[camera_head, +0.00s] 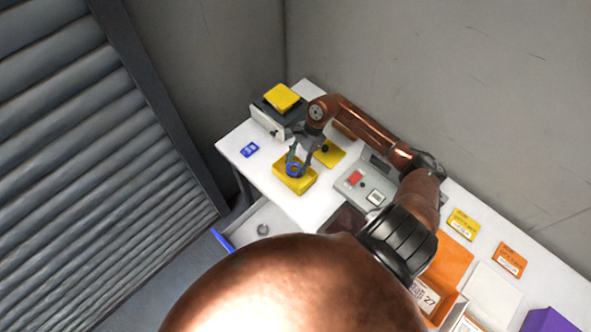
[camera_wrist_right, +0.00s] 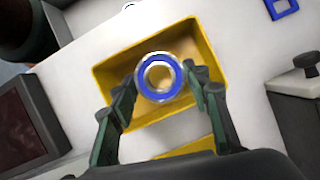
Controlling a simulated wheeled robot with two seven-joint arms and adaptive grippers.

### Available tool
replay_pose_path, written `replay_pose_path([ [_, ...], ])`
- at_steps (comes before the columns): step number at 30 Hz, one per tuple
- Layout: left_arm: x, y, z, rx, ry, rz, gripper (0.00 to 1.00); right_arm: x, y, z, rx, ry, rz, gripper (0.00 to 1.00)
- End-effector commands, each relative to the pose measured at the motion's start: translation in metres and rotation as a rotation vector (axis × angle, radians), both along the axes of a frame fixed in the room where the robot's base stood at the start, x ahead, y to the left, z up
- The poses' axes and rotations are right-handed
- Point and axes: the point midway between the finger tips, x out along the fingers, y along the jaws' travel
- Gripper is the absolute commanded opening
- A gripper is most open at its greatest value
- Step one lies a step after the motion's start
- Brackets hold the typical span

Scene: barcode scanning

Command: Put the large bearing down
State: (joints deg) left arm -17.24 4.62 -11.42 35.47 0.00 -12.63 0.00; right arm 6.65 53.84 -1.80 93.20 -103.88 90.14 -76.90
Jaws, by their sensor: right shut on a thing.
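The large bearing is a metal ring with a blue face. It shows in the right wrist view (camera_wrist_right: 143,78) and small in the head view (camera_head: 293,169). My right gripper (camera_wrist_right: 158,80) is shut on it, one finger on each side; in the head view the right gripper (camera_head: 297,160) points down at the table. The bearing is over an open yellow box (camera_wrist_right: 106,76), inside its outline as seen from the wrist. I cannot tell how far it is above the box floor. The box also shows in the head view (camera_head: 295,183). My left gripper is not in view.
A grey device with a red button (camera_head: 355,176) stands right of the box. A dark device (camera_head: 262,113) carries a yellow box (camera_head: 282,97) behind. A blue tag (camera_head: 250,149) lies left. An open drawer (camera_head: 285,232) holds a ring (camera_head: 263,230). An orange bin (camera_head: 452,260) stands right.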

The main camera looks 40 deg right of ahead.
Motion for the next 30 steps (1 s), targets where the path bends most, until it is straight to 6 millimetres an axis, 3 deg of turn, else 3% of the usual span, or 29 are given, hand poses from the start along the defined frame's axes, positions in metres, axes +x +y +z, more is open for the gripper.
replay_pose_path([
  [9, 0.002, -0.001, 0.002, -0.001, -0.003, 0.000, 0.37, 0.000, 0.001, -0.035, 0.002, 0.000, 0.000, 0.12],
  [20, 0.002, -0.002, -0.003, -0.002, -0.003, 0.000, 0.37, 0.000, 0.000, -0.040, -0.001, -0.001, 0.002, 0.12],
  [21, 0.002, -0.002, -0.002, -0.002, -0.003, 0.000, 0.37, 0.000, 0.000, -0.040, -0.001, 0.001, 0.001, 0.45],
  [28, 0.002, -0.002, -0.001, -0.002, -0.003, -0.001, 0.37, 0.000, 0.000, -0.039, 0.000, 0.001, 0.001, 0.61],
  [30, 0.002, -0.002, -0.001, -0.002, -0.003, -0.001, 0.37, 0.000, 0.000, -0.039, 0.000, 0.001, 0.001, 0.61],
])
